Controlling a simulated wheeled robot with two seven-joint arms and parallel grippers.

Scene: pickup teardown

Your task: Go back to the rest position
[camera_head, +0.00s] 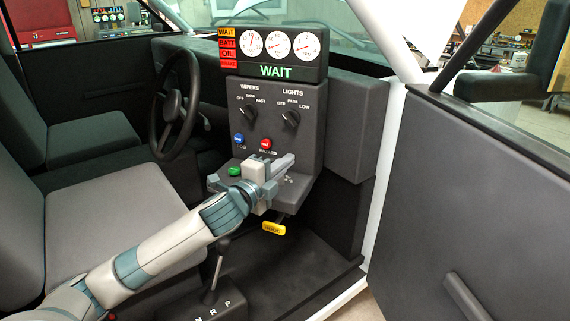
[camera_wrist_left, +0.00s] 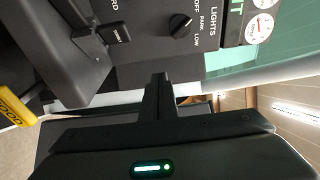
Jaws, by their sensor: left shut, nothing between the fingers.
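My left gripper (camera_head: 284,167) reaches in from the lower left and is in front of the lower part of the dashboard panel (camera_head: 318,128). Its fingers are together with nothing between them. In the left wrist view, the shut fingers (camera_wrist_left: 159,88) point toward the panel near the lights knob (camera_wrist_left: 179,25). I cannot tell whether they touch the panel. In the head view, the lights knob (camera_head: 290,119) and the wipers knob (camera_head: 248,113) show above the gripper. My right gripper is not in view.
A steering wheel (camera_head: 175,106) is left of the panel. A blue button (camera_head: 238,139), a red button (camera_head: 266,143) and a green button (camera_head: 235,171) are near my gripper. A yellow handle (camera_head: 273,228) hangs below. The gear lever (camera_head: 217,262) stands beside my arm. The open door (camera_head: 470,200) is right.

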